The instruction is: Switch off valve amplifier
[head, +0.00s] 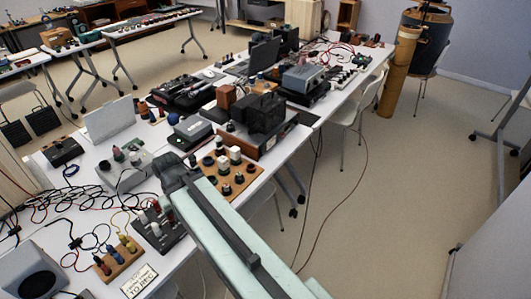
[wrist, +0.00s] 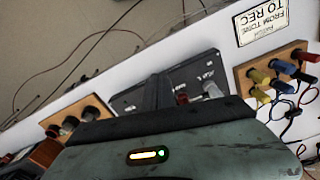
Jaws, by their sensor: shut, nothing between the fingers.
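What looks like the valve amplifier (head: 262,143) stands near the middle of the long table in the head view. It has a wooden front and dark box-shaped parts on top. Its switch is too small to make out. My gripper (head: 168,162) is at the end of my pale green arm, over the near part of the table, to the left of the amplifier and apart from it. In the wrist view my gripper's dark fingers (wrist: 157,92) are together and empty, in front of a dark panel. I cannot identify the amplifier in the wrist view.
The dark panel (head: 163,236) carries red and white plugs. A wooden board with knobs (head: 228,186) lies between my arm and the amplifier. A wooden block with coloured plugs (head: 120,262), a label (head: 139,282) and tangled cables crowd the near end. Floor at the right (head: 390,210) is mostly clear.

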